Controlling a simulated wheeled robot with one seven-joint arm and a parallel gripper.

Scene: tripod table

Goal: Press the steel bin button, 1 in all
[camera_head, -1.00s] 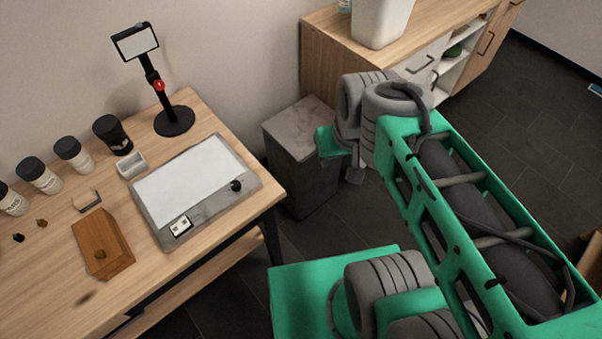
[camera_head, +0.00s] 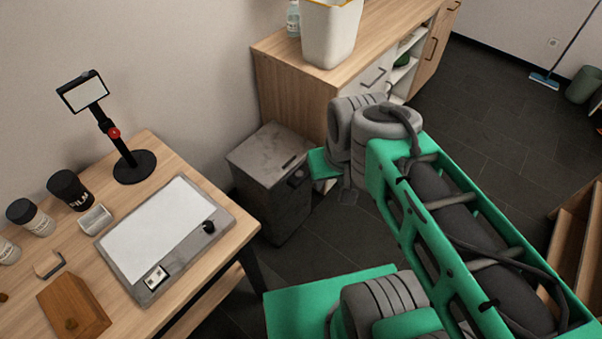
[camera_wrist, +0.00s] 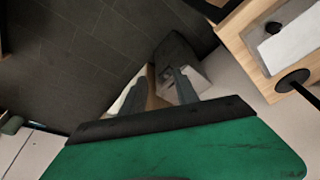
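The steel bin (camera_head: 272,150) is a grey box on the floor between the wooden table and the cabinet. A dark fitting, perhaps its button (camera_head: 296,178), shows high on its right-hand face; a dark slot lies on top. My gripper shows in the wrist view (camera_wrist: 162,86) with two dark fingers apart and nothing held. The bin also shows there (camera_wrist: 180,58), beyond the fingers. In the head view the green end of my arm is just right of the bin's upper edge; the fingertips are hard to make out, and I cannot tell any contact.
The wooden table (camera_head: 215,255) at left carries a light panel (camera_head: 222,222), a stand with a red knob (camera_head: 134,166), film jars and a wooden block. The wooden cabinet (camera_head: 290,85) stands behind my arm with a white bin (camera_head: 331,35) on top.

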